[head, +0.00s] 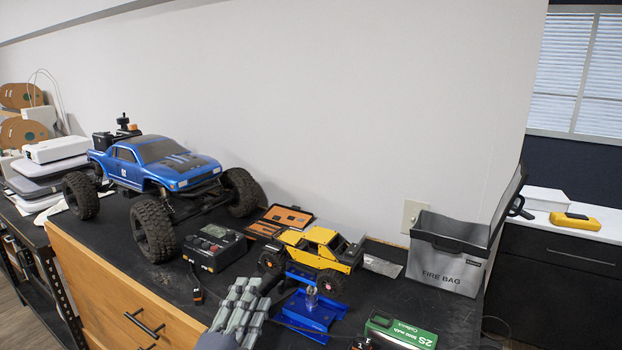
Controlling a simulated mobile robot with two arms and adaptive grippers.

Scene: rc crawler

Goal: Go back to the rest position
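My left gripper (262,290) shows at the bottom centre as grey ribbed fingers, above the front of the black bench top. It is seen from behind, and I cannot tell whether its fingers are open or shut. No held object is visible in it. The yellow crawler (318,247) stands just beyond it, by the blue stand (314,311). The gripper overlaps the left edge of the stand in the picture; contact cannot be told. My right gripper is not in view.
A large blue truck (160,165) stands at the left, with a black charger (214,248) beside it. An orange tool case (283,221) lies at the wall. A grey fire bag (446,258) and a green battery box (401,329) are at the right.

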